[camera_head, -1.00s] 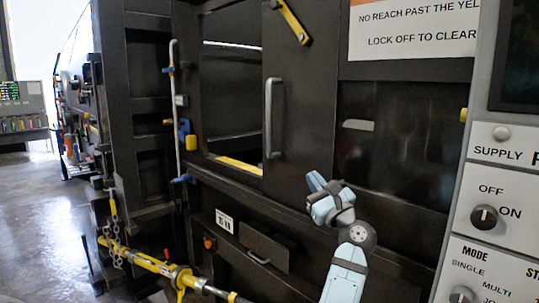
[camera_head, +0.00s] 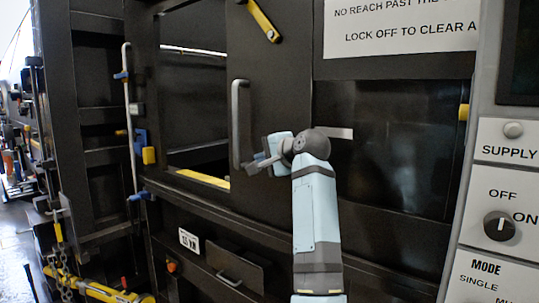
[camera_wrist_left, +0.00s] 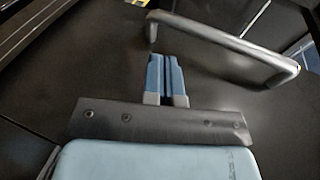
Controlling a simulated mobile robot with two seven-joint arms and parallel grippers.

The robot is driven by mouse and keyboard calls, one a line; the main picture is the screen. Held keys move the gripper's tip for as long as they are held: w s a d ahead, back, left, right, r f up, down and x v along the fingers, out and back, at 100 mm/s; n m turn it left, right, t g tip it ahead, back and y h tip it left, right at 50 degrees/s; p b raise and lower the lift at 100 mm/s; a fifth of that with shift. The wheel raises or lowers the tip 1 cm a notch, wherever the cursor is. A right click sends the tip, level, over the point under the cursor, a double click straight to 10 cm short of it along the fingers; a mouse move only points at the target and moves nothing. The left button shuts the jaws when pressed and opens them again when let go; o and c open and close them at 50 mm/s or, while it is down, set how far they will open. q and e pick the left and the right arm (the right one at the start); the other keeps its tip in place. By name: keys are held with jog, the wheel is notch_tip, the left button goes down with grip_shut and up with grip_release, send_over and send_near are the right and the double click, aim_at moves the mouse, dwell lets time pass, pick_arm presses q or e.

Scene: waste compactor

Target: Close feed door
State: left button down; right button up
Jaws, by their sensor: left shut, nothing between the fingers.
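The dark feed door (camera_head: 275,120) stands to the right of an open feed opening (camera_head: 193,100), which shows a yellow strip along its bottom edge. The door has a grey vertical bar handle (camera_head: 239,125), which also shows as a grey bar in the left wrist view (camera_wrist_left: 225,42). My left gripper (camera_head: 252,165) is shut and empty, close to the right side of the handle's lower part. In the left wrist view its blue fingers (camera_wrist_left: 166,60) are together, with the handle bar beyond and to the right. Contact with the handle cannot be told. My right gripper is not in view.
A yellow lever (camera_head: 262,20) sits at the door's top. A grey control panel (camera_head: 500,190) stands at the right. A vertical rod (camera_head: 130,120) with blue and yellow fittings is left of the opening. A small drawer-like panel with a handle (camera_head: 235,268) is below.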

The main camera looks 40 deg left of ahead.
aim_at(238, 159)
pick_arm(q)
jog(key=x, duration=0.2)
jog(key=p+x, duration=0.1)
jog(key=x, duration=0.2)
jog(key=r+x, duration=0.1)
jog(key=x, duration=0.1)
jog(key=shift+w+a+f, duration=0.1)
jog(key=shift+a, duration=0.4)
jog(key=shift+w+a, duration=0.1)
jog(key=shift+a, duration=0.4)
